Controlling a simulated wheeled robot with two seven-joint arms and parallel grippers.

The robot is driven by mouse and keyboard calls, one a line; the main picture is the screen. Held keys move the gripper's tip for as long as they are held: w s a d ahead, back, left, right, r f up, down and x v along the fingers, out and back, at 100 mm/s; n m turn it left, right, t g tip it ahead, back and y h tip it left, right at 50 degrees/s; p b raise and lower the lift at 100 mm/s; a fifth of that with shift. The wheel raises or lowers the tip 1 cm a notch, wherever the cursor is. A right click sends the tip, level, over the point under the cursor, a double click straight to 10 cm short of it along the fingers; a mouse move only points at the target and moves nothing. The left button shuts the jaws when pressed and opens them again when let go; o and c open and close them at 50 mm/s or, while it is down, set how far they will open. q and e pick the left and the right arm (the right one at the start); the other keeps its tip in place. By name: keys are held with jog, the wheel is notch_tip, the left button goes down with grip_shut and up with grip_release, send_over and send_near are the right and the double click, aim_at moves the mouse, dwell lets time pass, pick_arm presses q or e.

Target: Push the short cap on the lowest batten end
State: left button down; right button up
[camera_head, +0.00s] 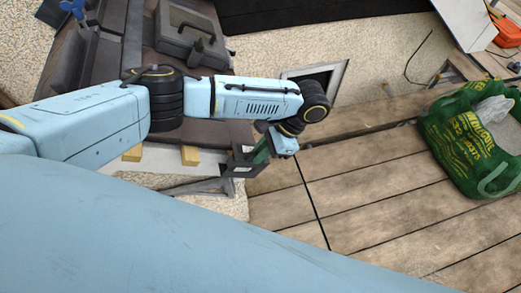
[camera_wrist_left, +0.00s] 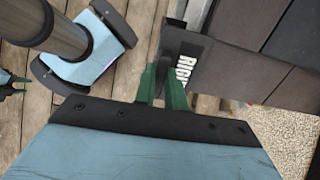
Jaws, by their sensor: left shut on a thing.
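My left gripper (camera_wrist_left: 162,88) shows its two green fingers closed on a dark part in the left wrist view. That part belongs to a dark grey cap (camera_wrist_left: 184,58) with a white printed label. In the head view the left gripper (camera_head: 262,150) holds the cap (camera_head: 239,160) at the right edge of the dark roof tiles. Two pale yellow batten ends (camera_head: 132,154) (camera_head: 190,155) show left of the cap. Whether the cap touches a batten end is hidden. A small part at the left edge of the wrist view may be my right gripper (camera_wrist_left: 18,86); its state is unclear.
Dark tiles (camera_wrist_left: 285,45) lie beside the cap. A grey case (camera_head: 190,35) rests on the roof at the back. A green bag (camera_head: 470,150) sits on the plank deck (camera_head: 390,195) at right. A framed opening (camera_head: 318,75) is in the pebbled wall. The middle planks are clear.

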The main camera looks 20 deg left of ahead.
dwell(0.4)
pick_arm(q)
jog(key=c, duration=1.4)
grip_release()
jog(key=shift+o, duration=0.2)
jog(key=shift+w, duration=0.1)
jog(key=p+v, duration=0.2)
jog(key=v, duration=0.4)
jog(key=shift+p, duration=0.35)
